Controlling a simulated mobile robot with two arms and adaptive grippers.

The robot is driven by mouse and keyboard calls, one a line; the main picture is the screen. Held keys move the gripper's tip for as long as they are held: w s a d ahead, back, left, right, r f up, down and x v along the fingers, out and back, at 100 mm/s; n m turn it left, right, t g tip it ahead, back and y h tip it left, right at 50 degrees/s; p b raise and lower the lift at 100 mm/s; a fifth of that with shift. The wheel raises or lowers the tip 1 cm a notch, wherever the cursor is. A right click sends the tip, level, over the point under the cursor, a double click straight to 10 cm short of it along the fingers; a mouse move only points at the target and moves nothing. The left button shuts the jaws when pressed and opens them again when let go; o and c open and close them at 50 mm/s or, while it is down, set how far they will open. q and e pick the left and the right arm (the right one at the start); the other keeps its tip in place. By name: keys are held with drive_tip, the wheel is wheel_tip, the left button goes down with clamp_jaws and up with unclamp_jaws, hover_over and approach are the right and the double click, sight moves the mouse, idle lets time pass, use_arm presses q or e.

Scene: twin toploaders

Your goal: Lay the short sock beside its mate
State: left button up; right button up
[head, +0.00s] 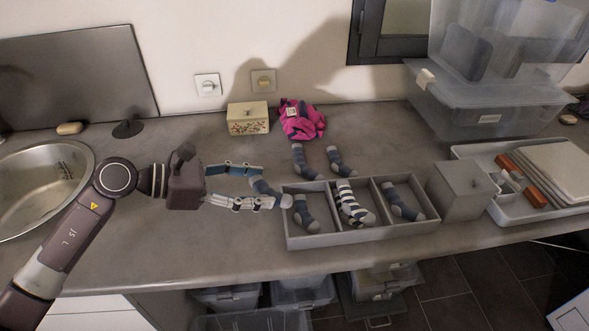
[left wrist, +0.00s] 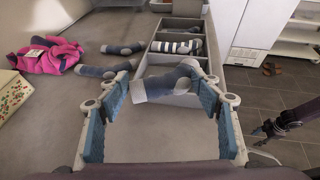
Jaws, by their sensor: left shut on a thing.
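My left gripper (head: 272,187) is shut on a grey-blue sock (head: 264,187) at the tray's left end; the sock also shows between the fingertips in the left wrist view (left wrist: 165,85). The grey tray (head: 333,238) has three compartments: a grey-blue sock (head: 304,212) in the left, a black-and-white striped sock (head: 352,202) in the middle, a grey-blue sock (head: 402,202) in the right. Two more grey-blue socks, one (head: 303,163) and another (head: 340,161), lie behind the tray. My right gripper (left wrist: 266,130) shows small at the right of the left wrist view; its jaws are unclear.
A pink cloth bundle (head: 301,121) and a painted box (head: 247,119) stand behind. A grey box (head: 460,192) stands right of the tray, beside a white tray (head: 560,212). A sink (head: 45,185) is at left. Counter in front of my left gripper is clear.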

use_arm(q)
drive_tip(key=w+d+r+m+g, duration=0.2)
drive_tip(key=d+r+g, duration=0.1)
drive_tip(key=d, duration=0.5)
drive_tip(key=shift+w+h, duration=0.2)
drive_tip(key=shift+h, duration=0.2)
drive_tip(key=shift+f+b, duration=0.45)
drive_tip(key=shift+f, duration=0.05)
drive_tip(key=shift+f+b, duration=1)
drive_tip(key=shift+f, duration=1.7)
drive_tip(key=o, duration=1)
